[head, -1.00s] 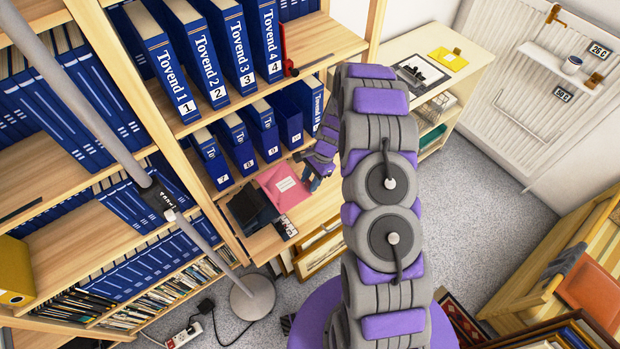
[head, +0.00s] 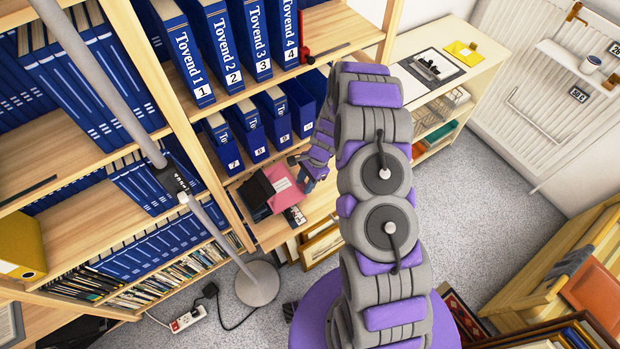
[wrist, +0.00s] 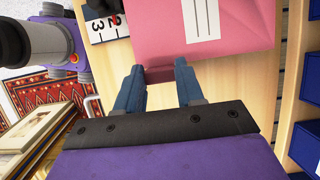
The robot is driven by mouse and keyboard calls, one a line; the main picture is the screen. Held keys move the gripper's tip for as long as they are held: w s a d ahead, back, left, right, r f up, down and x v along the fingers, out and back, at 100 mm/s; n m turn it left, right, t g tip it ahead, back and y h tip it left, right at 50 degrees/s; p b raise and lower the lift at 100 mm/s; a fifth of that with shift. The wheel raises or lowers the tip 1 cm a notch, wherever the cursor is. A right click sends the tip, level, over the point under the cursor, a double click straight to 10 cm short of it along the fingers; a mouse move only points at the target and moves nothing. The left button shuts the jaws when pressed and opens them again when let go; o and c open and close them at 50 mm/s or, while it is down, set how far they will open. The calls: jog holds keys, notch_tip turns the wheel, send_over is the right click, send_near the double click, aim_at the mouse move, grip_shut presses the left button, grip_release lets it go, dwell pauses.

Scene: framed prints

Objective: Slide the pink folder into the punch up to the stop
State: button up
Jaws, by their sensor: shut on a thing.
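The pink folder (head: 286,188) with a white label lies flat on a wooden shelf board, against the right side of the black punch (head: 256,192). I cannot tell how far its edge goes into the punch. My gripper (head: 304,178) is at the folder's right side, opposite the punch. In the wrist view my gripper (wrist: 160,80) has its two blue fingers shut on the near edge of the pink folder (wrist: 180,45), where a darker pink strip shows between them.
A card with black and white numbers (wrist: 105,22) lies beside the folder. Blue binders (head: 250,128) fill the shelf above and behind. A lamp pole (head: 110,95) crosses the left. Framed prints (head: 320,243) stand below the board. Grey floor is open to the right.

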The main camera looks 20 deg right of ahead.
aim_at(293, 195)
jog(key=shift+a, duration=0.4)
jog(key=shift+d, duration=0.4)
jog(key=shift+s+a, duration=0.2)
jog(key=shift+a, duration=0.65)
jog(key=shift+s+a, duration=0.1)
jog(key=shift+s, duration=0.1)
jog(key=shift+a, duration=0.15)
jog(key=shift+s+a, duration=0.2)
jog(key=shift+a, duration=0.4)
jog(key=shift+a, duration=0.1)
